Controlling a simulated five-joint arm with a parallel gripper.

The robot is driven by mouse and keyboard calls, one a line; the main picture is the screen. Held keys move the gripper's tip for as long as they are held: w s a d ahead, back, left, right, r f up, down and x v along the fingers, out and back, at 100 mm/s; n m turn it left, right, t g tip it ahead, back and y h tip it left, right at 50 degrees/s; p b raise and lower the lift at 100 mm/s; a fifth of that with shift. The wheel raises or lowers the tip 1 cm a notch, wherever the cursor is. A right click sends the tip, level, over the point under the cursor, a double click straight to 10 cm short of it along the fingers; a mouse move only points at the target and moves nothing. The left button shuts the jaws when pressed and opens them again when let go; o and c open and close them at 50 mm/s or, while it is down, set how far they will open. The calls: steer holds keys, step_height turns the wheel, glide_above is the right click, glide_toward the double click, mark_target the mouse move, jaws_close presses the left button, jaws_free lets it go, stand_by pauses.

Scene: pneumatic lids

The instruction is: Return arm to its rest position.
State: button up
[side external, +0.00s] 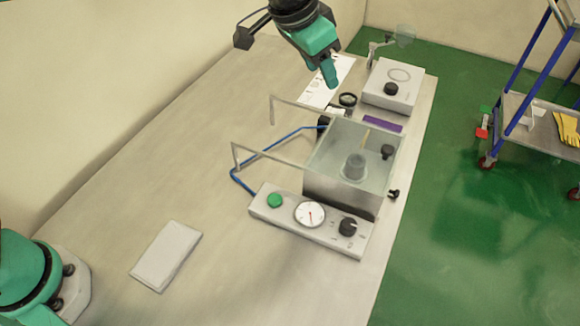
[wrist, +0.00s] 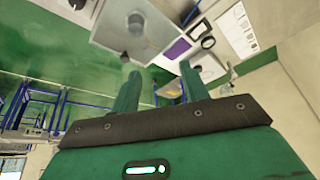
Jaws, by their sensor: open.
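My gripper (side external: 329,72) is raised above the far part of the table, at the top of the side external view. In the wrist view its two green fingers (wrist: 155,92) stand apart with nothing between them. My gripper is above and behind the clear-walled chamber box (side external: 342,192) and touches nothing that I can see.
A control panel (side external: 268,216) with green button, gauge and knob fronts the box. Metal rails (side external: 270,155) and a blue hose (side external: 262,155) lie left. A white device (side external: 392,82) stands behind. A grey pad (side external: 167,256) lies near my base. A cart (side external: 530,115) stands right.

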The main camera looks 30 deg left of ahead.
steer(key=s+a+r+n, duration=0.1)
steer(key=s+a+r, duration=0.15)
steer(key=a, duration=0.45)
steer(key=s+a+r+n+t+y, duration=0.1)
steer(key=s+a, duration=0.3)
steer(key=a, duration=0.3)
steer(key=s+a+r+n, duration=0.2)
steer(key=s+a, duration=0.2)
steer(key=a, duration=0.3)
steer(key=s+a+f+n, duration=0.1)
steer(key=s+a+f, duration=0.2)
steer(key=s+a, duration=0.3)
steer(key=s+a+f+n+y, duration=0.1)
steer(key=s+a+f, duration=0.3)
steer(key=s, duration=0.5)
steer(key=shift+s+a+n+t+y, duration=0.35)
steer(key=shift+a+n, duration=0.25)
steer(key=shift+a, duration=0.4)
